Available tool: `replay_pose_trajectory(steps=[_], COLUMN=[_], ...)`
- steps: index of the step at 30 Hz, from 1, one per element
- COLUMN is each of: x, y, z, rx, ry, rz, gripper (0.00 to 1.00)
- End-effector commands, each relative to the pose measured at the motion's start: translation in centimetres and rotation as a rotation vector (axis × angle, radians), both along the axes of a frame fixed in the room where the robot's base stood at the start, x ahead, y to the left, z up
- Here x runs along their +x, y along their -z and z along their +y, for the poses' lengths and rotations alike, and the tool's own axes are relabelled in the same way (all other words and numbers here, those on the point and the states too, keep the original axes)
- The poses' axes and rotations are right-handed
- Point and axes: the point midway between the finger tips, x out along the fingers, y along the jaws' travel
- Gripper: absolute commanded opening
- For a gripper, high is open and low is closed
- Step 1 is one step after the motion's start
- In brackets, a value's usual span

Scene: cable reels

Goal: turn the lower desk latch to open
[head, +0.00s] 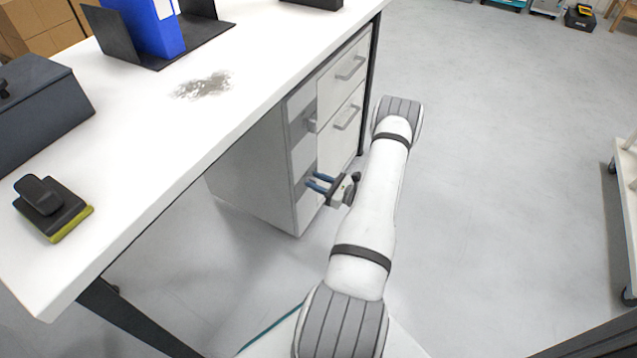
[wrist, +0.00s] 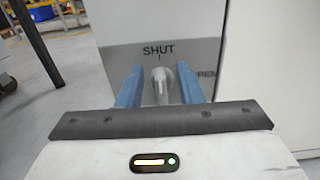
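The lower desk latch (wrist: 161,84) is a small grey knob on the cabinet front, under the printed word SHUT and a short tick mark. Its lever appears roughly upright, in line with the tick. Part of another label shows to the right, half hidden by a finger. My gripper (wrist: 158,88) is open, with one blue finger on each side of the latch and a visible gap on both sides. In the head view my gripper (head: 319,183) is at the lower part of the cabinet's narrow front panel, and the latch there is hard to make out.
The white desk (head: 150,135) stands above the drawer cabinet (head: 255,175). An upper latch (head: 311,122) sits higher on the same panel, left of the drawers (head: 340,125). The floor to the right is clear up to a white cart (head: 628,170).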

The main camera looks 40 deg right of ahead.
Motion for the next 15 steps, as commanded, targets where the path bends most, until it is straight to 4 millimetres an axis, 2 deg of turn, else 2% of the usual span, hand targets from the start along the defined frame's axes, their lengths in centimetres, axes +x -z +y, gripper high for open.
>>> replay_pose_trajectory(steps=[6,15], x=[0.02,-0.03], y=[-0.03,-0.01], z=[-0.01,-0.04], rx=[0.000,0.000], ry=[0.001,0.001], rz=[0.000,0.001], gripper=[0.33,0.08])
